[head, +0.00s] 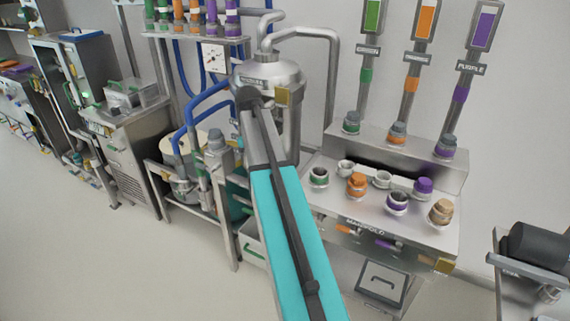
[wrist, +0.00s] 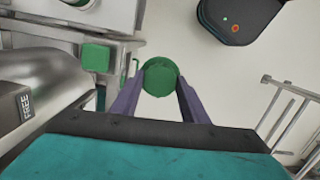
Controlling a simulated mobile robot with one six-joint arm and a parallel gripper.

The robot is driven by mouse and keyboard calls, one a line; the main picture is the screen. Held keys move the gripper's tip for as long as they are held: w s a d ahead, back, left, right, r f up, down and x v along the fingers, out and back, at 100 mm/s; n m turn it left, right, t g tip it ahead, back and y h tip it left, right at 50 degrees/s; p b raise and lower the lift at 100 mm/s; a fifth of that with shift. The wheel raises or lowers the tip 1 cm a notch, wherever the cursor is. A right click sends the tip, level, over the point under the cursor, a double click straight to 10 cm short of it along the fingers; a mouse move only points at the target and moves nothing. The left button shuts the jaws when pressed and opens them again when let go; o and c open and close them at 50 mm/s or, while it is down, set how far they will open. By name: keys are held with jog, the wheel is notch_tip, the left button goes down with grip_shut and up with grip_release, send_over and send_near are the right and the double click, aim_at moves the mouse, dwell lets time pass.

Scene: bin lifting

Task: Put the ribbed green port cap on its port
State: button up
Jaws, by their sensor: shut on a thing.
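A round green cap (wrist: 160,80) sits between the two dark purple fingers of my gripper (wrist: 161,77) in the wrist view. The gripper is shut on it, and the cap's far side faces away from me. Its ribs are too small to make out clearly. In the head view the steel manifold (head: 345,213) stands right of my teal arm. A port with a green band (head: 319,177) is at its left front and looks open on top. My gripper and the held cap are hidden in the head view.
Orange (head: 357,185), purple (head: 423,187) and tan (head: 441,212) caps crowd the manifold top. A steel vessel (head: 270,75) with pipes stands behind my arm. In the wrist view a green block (wrist: 95,57) is left of the gripper and a metal frame (wrist: 285,112) is right. Open floor lies at left.

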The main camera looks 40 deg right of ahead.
jog(key=w+a+f+b, duration=0.1)
jog(key=w+a+f, duration=0.1)
jog(key=a, duration=1.3)
jog(key=w+a+f+b, duration=0.2)
jog(key=a+f, duration=0.3)
jog(key=a, duration=1)
jog(key=shift+n, duration=0.3)
